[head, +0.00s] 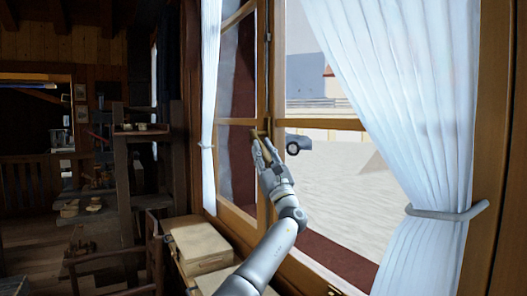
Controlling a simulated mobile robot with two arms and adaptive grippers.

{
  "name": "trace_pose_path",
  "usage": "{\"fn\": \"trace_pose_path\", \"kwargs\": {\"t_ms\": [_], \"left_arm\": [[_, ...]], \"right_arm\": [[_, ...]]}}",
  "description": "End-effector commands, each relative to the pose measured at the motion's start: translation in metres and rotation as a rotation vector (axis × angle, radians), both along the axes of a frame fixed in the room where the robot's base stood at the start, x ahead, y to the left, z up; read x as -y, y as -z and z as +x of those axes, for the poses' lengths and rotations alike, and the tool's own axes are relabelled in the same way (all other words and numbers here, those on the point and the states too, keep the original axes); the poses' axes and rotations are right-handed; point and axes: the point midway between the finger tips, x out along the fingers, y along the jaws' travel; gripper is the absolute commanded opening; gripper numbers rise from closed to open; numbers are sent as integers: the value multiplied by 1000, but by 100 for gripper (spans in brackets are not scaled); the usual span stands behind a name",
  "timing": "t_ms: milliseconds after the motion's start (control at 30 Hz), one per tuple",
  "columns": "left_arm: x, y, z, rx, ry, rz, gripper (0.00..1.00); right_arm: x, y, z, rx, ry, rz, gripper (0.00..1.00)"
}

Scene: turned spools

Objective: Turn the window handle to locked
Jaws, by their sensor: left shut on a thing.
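The window (265,60) has a wooden frame with glass panes and stands at the centre and right of the head view. Its handle (255,134) is small and brass-coloured, on the upright wooden member near the middle. My left gripper (262,148) is at the handle and shut on it. The fingers cover much of the handle, so its exact angle is hard to tell. My left arm reaches up to it from the bottom of the view. My right gripper is not in view.
White curtains hang on the left (208,90) and right (415,100) of the window, the right one tied back. A pale wooden box (200,246) stands below the window at left. Dark wooden furniture (130,180) fills the room's left side.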

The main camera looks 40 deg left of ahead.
Motion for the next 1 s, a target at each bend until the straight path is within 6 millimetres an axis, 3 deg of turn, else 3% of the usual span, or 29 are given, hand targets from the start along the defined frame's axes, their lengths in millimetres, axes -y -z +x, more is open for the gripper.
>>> {"fn": "trace_pose_path", "kwargs": {"t_ms": [33,633,667,800,1000], "left_arm": [[-3,13,4,-19,0,-12,0],[-4,13,3,-18,-2,-13,0],[-4,13,3,-18,-2,-13,22],[-4,12,3,-16,-3,-11,40],[-2,8,2,-11,-2,-8,43]], "right_arm": [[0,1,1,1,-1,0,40],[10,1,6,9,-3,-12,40],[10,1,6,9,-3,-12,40],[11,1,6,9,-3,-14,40],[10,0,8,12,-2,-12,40]]}}
